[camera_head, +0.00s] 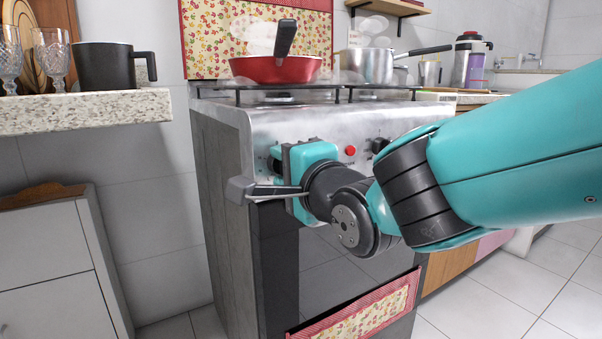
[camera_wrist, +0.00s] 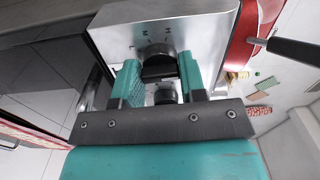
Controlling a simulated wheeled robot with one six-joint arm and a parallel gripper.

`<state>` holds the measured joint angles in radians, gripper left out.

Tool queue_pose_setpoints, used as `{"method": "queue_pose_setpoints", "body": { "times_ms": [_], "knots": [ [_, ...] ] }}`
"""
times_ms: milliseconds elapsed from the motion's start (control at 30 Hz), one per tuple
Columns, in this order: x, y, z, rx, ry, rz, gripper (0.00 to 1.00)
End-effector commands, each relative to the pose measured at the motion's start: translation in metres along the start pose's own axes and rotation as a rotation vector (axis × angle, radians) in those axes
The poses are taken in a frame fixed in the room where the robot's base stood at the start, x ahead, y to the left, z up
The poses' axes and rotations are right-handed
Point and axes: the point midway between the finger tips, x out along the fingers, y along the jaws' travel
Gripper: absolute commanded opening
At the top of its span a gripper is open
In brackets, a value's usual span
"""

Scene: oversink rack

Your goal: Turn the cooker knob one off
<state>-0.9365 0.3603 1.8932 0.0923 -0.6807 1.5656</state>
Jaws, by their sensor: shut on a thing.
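The cooker (camera_head: 350,120) has a brushed metal front panel with black knobs. My gripper (camera_head: 277,161) is at the left end of this panel and hides most of the knob there. In the wrist view, my gripper (camera_wrist: 158,75) has its two teal fingers on either side of a black knob (camera_wrist: 157,62) and is shut on it. A second black knob (camera_wrist: 165,96) shows closer to the gripper's palm. Another knob (camera_head: 380,146) is on the panel to the right of a red button (camera_head: 350,150).
A red pan (camera_head: 275,70) and a steaming metal pot (camera_head: 370,66) stand on the cooker top. The oven handle (camera_head: 262,190) sticks out just below my gripper. A stone shelf (camera_head: 90,112) with a black mug (camera_head: 105,67) is at the left.

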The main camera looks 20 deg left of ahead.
Motion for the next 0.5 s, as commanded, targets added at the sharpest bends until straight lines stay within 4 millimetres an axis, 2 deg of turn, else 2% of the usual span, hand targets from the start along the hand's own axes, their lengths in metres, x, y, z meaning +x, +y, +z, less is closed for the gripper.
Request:
{"method": "queue_pose_setpoints", "body": {
  "times_ms": [500],
  "knots": [
    [0.0000, 0.0002, -0.0014, 0.080, 0.003, 0.001, 0.15]
  ]
}}
